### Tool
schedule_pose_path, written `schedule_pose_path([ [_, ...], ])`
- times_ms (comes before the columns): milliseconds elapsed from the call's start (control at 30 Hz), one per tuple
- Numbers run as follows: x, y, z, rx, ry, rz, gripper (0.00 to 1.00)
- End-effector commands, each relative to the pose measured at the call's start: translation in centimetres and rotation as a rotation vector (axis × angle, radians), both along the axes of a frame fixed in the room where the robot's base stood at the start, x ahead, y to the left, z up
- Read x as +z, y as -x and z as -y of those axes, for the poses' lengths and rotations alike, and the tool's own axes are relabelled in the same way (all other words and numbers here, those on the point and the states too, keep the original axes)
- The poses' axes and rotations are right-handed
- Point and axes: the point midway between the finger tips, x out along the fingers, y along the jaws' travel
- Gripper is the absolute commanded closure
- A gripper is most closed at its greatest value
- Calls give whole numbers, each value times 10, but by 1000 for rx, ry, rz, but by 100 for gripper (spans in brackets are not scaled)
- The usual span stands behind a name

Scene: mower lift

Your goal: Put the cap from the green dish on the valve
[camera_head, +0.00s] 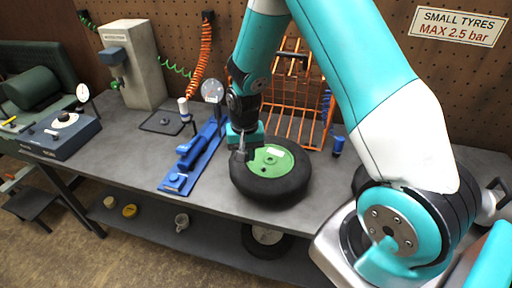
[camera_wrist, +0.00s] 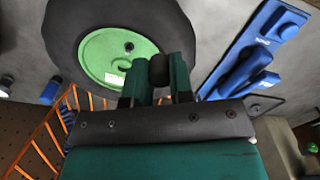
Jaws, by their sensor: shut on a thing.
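My gripper (camera_wrist: 159,76) is shut on a small black cap (camera_wrist: 159,68), which sits between the fingertips in the wrist view. In the head view my gripper (camera_head: 242,154) is low over the left side of a black tyre (camera_head: 268,190) with a green rim (camera_head: 270,163). The wrist view shows the tyre (camera_wrist: 66,45) and rim (camera_wrist: 100,60) just beyond the fingertips. A small dark round spot (camera_wrist: 129,46) on the rim may be the valve or a hole; I cannot tell which. I cannot make out a separate green dish.
The tyre lies flat on a grey bench (camera_head: 128,128). A blue tool (camera_head: 194,158) lies left of it, with a round gauge (camera_head: 213,90) behind. An orange wire rack (camera_head: 298,122) and a small blue cylinder (camera_head: 338,145) are behind and right.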

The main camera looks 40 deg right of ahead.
Motion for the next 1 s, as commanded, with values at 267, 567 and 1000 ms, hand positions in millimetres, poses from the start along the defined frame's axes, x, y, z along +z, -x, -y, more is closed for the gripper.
schedule_pose_path([
  [267,-6,-1,28,-870,1,1,100],
  [567,-8,0,53,-1711,2,-2,100],
  [1000,-14,1,62,-2050,4,-4,100],
])
